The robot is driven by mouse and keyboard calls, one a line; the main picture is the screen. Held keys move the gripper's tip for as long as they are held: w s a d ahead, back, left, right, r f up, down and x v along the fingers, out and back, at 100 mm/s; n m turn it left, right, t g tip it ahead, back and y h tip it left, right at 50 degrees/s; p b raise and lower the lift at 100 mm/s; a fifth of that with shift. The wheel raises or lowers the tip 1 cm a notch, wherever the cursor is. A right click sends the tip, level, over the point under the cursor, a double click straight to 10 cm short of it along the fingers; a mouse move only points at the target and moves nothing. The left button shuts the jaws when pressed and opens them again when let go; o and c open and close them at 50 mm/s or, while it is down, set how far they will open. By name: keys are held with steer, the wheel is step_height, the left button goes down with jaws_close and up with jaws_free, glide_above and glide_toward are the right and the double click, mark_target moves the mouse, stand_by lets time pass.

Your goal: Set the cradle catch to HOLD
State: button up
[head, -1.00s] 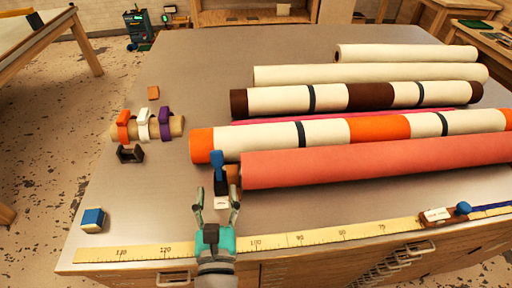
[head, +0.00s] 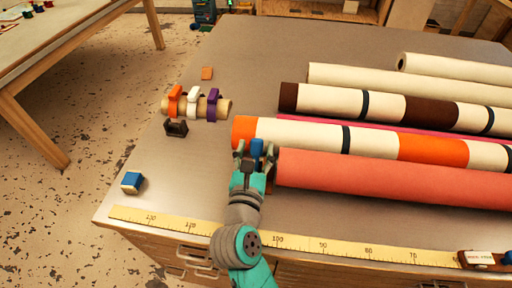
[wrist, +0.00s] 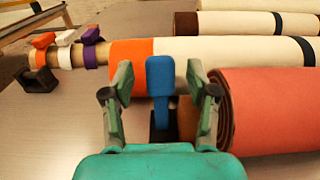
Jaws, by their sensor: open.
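The cradle catch has a blue lever (head: 257,147) at the left end of the coral roll (head: 390,181). In the wrist view the blue lever (wrist: 160,76) stands upright on a dark base (wrist: 162,122), close beside the roll's end. My gripper (head: 255,152) is open, with its fingers on either side of the lever. In the wrist view my gripper (wrist: 161,85) shows gaps between both fingers and the lever. The catch's white label is hidden behind my gripper now, so the HOLD mark cannot be read.
An orange-and-cream roll (head: 372,138) lies just behind the coral roll. A short tube with coloured clips (head: 212,106) and a dark holder (head: 176,127) stand to the left. A blue block (head: 132,181) sits near the left edge. A yellow ruler (head: 320,247) runs along the front.

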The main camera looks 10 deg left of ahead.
steer(key=shift+w, duration=0.35)
jaws_close()
stand_by(1.2)
jaws_free()
steer(key=shift+s, duration=0.1)
steer(key=s, duration=1.2)
steer(key=shift+a, duration=0.2)
